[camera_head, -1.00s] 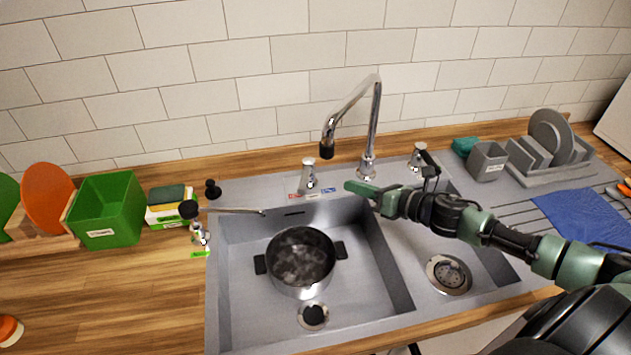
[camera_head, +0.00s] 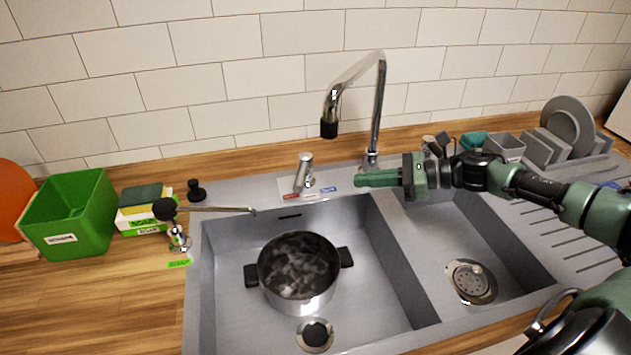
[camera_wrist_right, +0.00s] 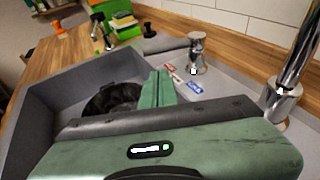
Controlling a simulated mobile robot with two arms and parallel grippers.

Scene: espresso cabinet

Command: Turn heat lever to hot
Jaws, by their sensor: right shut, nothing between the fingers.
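The heat lever (camera_head: 304,168) is a chrome handle standing on a base between a red label (camera_head: 291,195) and a blue label (camera_head: 328,189) at the back rim of the sink. It also shows in the right wrist view (camera_wrist_right: 197,50), with the red and blue labels beside its base. My right gripper (camera_head: 357,180) is shut and empty, its green fingertips pointing left toward the lever. It is to the right of the lever and apart from it. In the right wrist view its fingers (camera_wrist_right: 158,78) point to the left of the lever. My left gripper is not in view.
A tall chrome faucet (camera_head: 379,105) rises behind the right gripper. A small tap with a long spout (camera_head: 215,209) is at the left. A green bin (camera_head: 65,240) and sponges (camera_head: 140,196) stand further left.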

